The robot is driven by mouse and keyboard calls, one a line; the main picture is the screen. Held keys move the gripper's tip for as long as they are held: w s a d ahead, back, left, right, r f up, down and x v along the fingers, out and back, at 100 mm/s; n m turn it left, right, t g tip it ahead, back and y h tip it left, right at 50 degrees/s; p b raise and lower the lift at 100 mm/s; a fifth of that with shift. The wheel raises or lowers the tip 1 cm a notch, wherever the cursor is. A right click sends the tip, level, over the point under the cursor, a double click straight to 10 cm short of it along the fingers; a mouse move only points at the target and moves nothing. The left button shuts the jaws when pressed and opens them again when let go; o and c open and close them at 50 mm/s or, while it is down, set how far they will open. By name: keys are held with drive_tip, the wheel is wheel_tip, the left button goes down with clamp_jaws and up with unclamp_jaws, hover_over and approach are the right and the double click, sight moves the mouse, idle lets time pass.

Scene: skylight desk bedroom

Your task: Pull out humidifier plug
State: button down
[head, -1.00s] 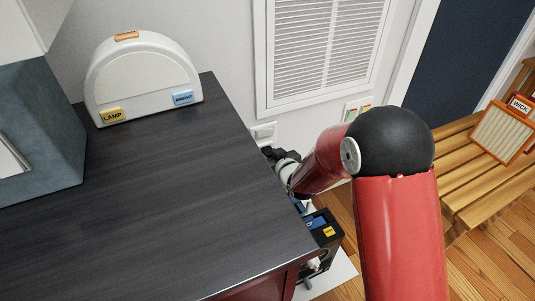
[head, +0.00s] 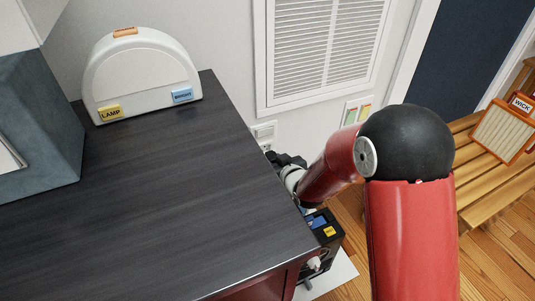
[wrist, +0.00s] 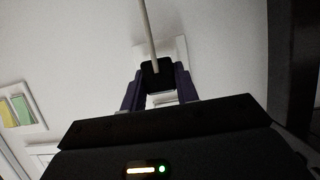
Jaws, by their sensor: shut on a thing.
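In the wrist view, a black plug (wrist: 157,75) with a pale cord (wrist: 147,28) running upward sits between the two dark fingers of my gripper (wrist: 157,84). The fingers are shut on its sides. Behind the plug is a white wall outlet plate (wrist: 178,50); I cannot tell whether the prongs are still in it. In the head view, the outlet plate (head: 264,131) shows on the wall past the desk's back right corner. My gripper (head: 283,160) is just beside the desk edge there, partly hidden, and the plug is not visible.
The dark desk (head: 160,200) fills the left, its right edge close to my arm. A lamp (head: 143,80) stands on it. Below its right side is a black power box (head: 325,232). A wall vent (head: 325,50) and wooden bench (head: 480,160) lie beyond.

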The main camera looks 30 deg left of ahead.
drive_tip(key=shift+s+d+b, duration=0.4)
drive_tip(key=shift+s+d, duration=0.6)
drive_tip(key=shift+d, duration=0.25)
